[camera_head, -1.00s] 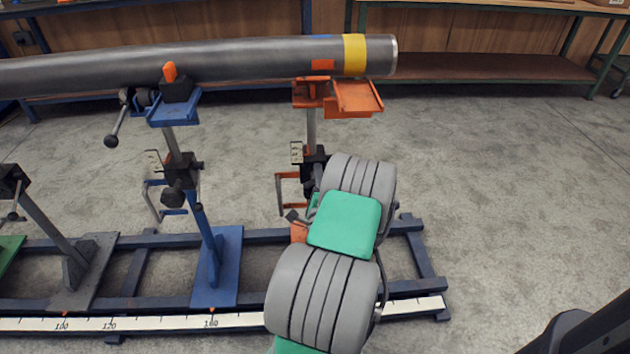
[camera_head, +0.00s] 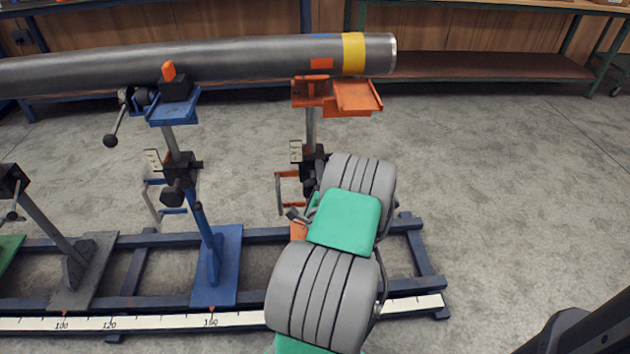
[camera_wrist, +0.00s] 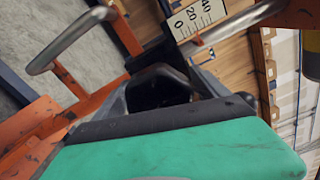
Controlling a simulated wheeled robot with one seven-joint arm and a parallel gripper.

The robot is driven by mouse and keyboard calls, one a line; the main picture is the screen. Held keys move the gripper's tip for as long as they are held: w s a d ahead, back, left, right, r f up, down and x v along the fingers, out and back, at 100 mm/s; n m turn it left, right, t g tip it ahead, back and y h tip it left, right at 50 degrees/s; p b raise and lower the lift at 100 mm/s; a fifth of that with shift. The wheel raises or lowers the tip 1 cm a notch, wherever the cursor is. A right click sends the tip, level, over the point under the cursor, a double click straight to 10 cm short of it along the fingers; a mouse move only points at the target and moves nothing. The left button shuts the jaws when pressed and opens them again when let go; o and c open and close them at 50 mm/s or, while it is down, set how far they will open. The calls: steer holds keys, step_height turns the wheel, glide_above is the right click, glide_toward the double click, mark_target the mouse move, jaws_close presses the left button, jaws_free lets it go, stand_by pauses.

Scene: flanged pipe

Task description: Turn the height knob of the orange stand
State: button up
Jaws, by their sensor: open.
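The orange stand (camera_head: 311,92) is upright at the centre of the head view, its tray at the pipe's right end. Its dark height knob (camera_wrist: 158,88) shows in the wrist view, in front of my gripper. My gripper (camera_wrist: 162,92) is open, with a grey finger on either side of the knob; I cannot tell whether either touches it. In the head view my arm largely hides the stand's lower part, the knob and my gripper. The stand's scale plate (camera_wrist: 196,18) and bent metal crank handle (camera_wrist: 68,38) show beyond the gripper.
A long grey pipe (camera_head: 220,62) with a yellow band lies above the stands. A blue stand (camera_head: 215,255) is to the left, on a blue rail frame (camera_head: 420,252) with a ruler strip. Shelving stands behind.

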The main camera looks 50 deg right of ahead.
steer(key=b+v, duration=0.1)
steer(key=v, duration=0.6)
steer(key=shift+s+a+b, duration=0.25)
steer(key=shift+a+b, duration=0.05)
steer(key=shift+b, duration=0.1)
steer(key=shift+c, duration=0.3)
